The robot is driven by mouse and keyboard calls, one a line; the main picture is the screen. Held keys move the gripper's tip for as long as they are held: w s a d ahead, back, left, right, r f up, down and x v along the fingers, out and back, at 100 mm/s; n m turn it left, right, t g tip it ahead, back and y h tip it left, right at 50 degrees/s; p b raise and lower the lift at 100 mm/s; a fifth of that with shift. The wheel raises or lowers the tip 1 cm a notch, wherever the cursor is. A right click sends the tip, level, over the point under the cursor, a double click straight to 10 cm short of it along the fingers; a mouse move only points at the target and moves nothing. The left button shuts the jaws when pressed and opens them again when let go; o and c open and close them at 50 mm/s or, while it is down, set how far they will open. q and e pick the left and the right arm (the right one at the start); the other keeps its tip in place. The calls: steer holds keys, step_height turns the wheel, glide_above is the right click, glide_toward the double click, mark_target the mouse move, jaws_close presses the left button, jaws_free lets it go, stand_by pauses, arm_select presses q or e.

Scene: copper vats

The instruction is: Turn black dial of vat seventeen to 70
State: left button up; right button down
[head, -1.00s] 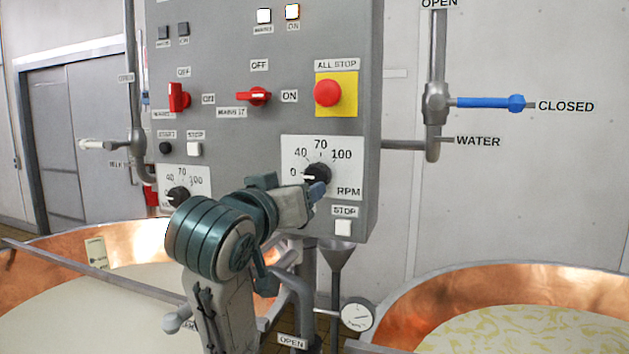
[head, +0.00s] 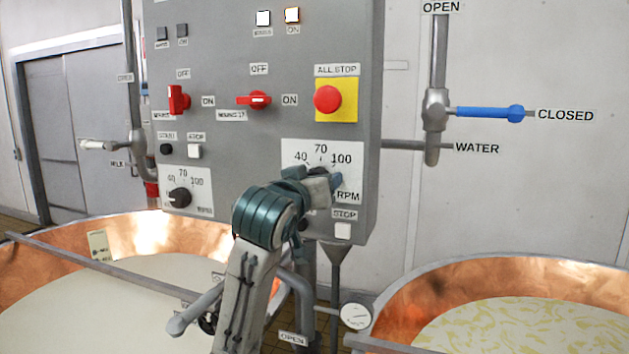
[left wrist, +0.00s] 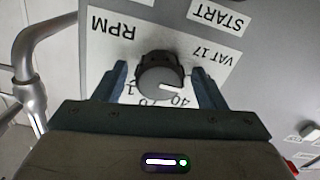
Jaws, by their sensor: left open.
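The black dial (left wrist: 160,80) of vat 17 sits on a white RPM scale plate (head: 300,152) low on the grey panel; the plate's "VAT 17" label shows upside down in the left wrist view. In the head view my gripper mostly hides the dial. My left gripper (left wrist: 161,74) is open, with one finger on each side of the dial and small gaps visible. It also shows in front of the dial in the head view (head: 325,180). My right gripper is not in view.
Another black dial (head: 179,198) is at the panel's lower left. Red switches (head: 254,100), a red all-stop button (head: 327,99) and a white stop button (head: 343,230) are near. Copper vats (head: 520,275) stand below on both sides. A blue-handled water valve (head: 490,113) is at right.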

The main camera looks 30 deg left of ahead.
arm_select(q)
steer(key=c, duration=1)
